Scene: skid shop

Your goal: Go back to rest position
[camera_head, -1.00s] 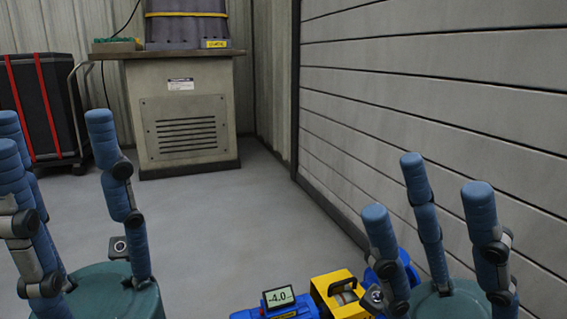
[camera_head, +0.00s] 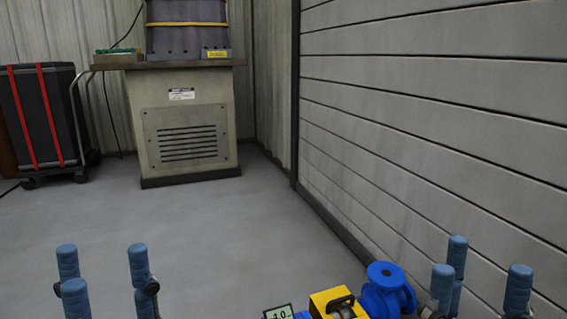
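My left gripper (camera_head: 100,283) shows at the bottom left of the head view. Its blue fingers point up and stand apart, with nothing between them. My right gripper (camera_head: 475,280) shows at the bottom right, its blue fingers also up, apart and empty. The palms of both grippers are below the picture edge. Neither gripper touches anything that I can see.
A blue flanged fitting (camera_head: 386,291), a yellow block (camera_head: 336,303) and a small display (camera_head: 279,312) sit at the bottom, left of my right gripper. A beige cabinet (camera_head: 187,115) and black wheeled case (camera_head: 47,118) stand behind. A slatted wall (camera_head: 430,110) bounds the right. The middle floor is clear.

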